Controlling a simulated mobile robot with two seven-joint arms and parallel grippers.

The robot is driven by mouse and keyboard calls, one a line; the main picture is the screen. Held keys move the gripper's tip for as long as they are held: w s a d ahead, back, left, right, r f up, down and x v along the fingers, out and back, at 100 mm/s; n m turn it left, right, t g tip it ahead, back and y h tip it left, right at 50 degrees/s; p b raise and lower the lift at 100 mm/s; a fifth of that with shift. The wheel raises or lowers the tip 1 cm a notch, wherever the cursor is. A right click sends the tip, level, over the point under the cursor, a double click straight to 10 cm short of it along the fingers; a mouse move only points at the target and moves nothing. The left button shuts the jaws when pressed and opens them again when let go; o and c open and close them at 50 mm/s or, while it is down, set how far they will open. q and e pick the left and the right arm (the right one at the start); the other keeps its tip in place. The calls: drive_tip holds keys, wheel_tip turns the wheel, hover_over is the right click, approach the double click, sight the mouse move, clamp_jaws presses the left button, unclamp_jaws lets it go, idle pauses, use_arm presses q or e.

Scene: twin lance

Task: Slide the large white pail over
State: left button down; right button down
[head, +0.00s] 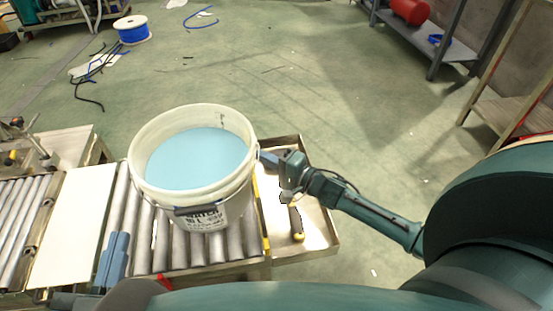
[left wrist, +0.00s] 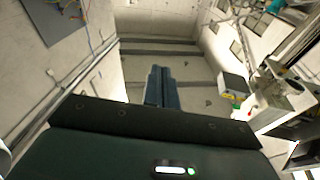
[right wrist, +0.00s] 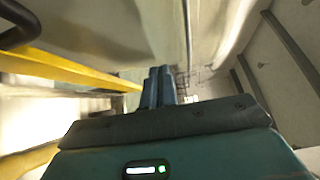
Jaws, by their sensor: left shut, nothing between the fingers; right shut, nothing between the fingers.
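The large white pail (head: 205,215) stands upright on the roller conveyor, with pale blue contents (head: 197,158) and dark lettering on its front. My right gripper (head: 264,157) is shut and empty, its tips at the pail's right wall just below the rim; I cannot tell whether they touch. Its closed fingers (right wrist: 158,84) also show in the right wrist view. My left gripper (head: 120,240) is shut and empty, low over the rollers to the left of the pail and apart from it. Its closed fingers show in the left wrist view (left wrist: 161,86).
The rollers (head: 160,247) run beneath the pail. A pale flat board (head: 78,225) lies to their left. A metal tray (head: 318,235) on the right holds a yellow-handled tool (head: 297,225). A blue cable spool (head: 133,30) stands on the floor behind, which is mostly clear.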

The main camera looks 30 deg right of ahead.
use_arm(q)
drive_tip(key=shift+r, duration=0.35)
use_arm(e)
drive_tip(key=shift+a, duration=0.1)
